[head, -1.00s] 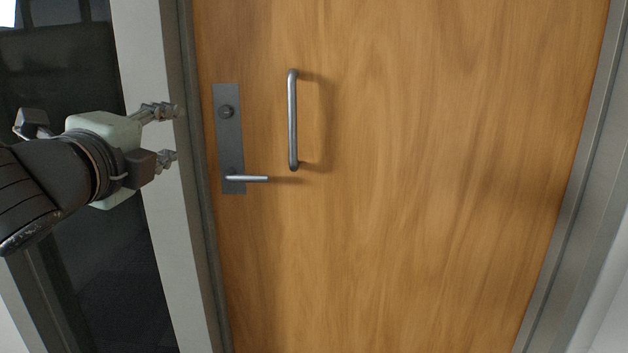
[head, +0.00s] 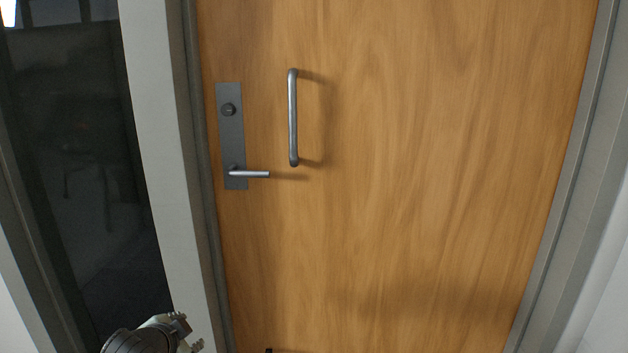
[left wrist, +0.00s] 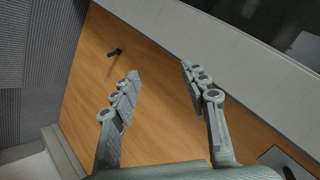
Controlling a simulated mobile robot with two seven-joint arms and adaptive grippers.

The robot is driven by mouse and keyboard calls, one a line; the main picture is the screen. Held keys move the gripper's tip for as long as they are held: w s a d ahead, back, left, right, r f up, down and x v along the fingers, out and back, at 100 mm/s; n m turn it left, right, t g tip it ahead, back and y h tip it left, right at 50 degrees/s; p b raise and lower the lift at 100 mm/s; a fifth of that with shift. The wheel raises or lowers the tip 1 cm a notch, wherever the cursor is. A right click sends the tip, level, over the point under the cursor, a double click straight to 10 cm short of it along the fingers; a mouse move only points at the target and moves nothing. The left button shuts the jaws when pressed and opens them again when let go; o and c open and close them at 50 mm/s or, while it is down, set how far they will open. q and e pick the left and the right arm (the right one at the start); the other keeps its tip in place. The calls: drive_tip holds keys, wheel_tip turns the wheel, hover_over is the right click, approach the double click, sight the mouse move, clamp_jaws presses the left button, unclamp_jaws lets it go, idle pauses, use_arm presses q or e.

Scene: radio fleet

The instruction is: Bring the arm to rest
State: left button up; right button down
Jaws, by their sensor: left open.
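My left gripper (head: 188,333) is at the bottom left of the head view, low in front of the door frame and only partly in the picture. In the left wrist view my left gripper (left wrist: 160,82) has its two fingers wide apart with nothing between them. Beyond the fingers are the wooden door (left wrist: 155,130) and a small dark fitting (left wrist: 115,51) on it. My right gripper does not show in either view.
The wooden door (head: 430,180) is in its frame and looks closed. It has a lever handle (head: 250,174) on a dark plate (head: 231,140) and a vertical pull bar (head: 293,118). A dark glass panel (head: 80,180) stands left of the pale frame post (head: 160,150).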

use_arm(q)
drive_tip(key=s+a+f+n+g, duration=0.1)
drive_tip(key=s+f+n+g, duration=0.1)
drive_tip(key=s+f, duration=0.75)
drive_tip(key=s+a+f+n+g, duration=0.1)
drive_tip(key=s+f+n+g, duration=0.15)
drive_tip(key=s+f, duration=0.7)
drive_tip(key=s+f+n+g, duration=0.3)
drive_tip(key=s+f, duration=1.1)
drive_tip(key=f, duration=0.2)
drive_tip(key=shift+d+f, duration=0.3)
drive_tip(key=shift+f, duration=0.05)
